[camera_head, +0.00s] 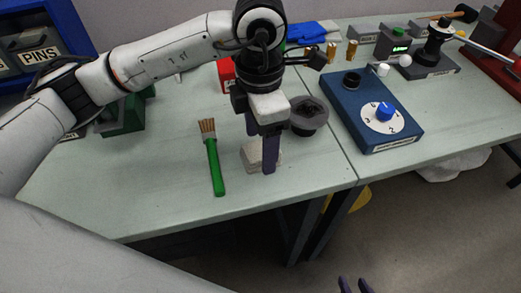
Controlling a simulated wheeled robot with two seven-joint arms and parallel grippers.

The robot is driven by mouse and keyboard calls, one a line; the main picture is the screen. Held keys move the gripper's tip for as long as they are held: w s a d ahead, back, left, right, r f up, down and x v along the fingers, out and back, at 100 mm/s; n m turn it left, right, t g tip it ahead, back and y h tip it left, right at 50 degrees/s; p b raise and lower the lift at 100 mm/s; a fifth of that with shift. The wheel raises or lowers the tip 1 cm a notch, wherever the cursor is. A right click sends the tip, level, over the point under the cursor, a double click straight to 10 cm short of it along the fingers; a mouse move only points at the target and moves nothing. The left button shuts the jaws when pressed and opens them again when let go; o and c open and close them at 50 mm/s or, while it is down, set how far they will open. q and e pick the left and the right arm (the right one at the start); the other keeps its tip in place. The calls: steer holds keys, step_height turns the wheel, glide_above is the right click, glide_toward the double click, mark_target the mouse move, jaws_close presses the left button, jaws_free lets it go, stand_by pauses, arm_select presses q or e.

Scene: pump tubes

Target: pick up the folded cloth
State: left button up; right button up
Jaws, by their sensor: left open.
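A small pale grey folded cloth (250,157) lies on the green-grey bench near its front edge. My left gripper (261,153) points straight down over the cloth and is open. One purple finger passes in front of the cloth, covering part of it; the other goes down behind its top edge. The cloth appears to sit between the fingers, but I cannot tell whether either touches it. Two purple fingertips of my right gripper (354,285) show at the bottom edge, apart, with nothing visible between them, away from the bench.
A green-handled brush (215,167) lies left of the cloth. A dark grey round part (308,117) stands close behind on the right. A blue box with a dial (372,112) is further right. A blue cloth-like item (312,32) lies at the back. Bench is clear at front left.

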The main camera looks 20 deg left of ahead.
arm_select(q)
steer(key=shift+w+f, duration=0.1)
steer(key=shift+f, duration=0.85)
steer(key=shift+c, duration=0.2)
steer(key=c, duration=1.1)
step_height(320, 180, up, 10)
steer(key=shift+r, duration=0.1)
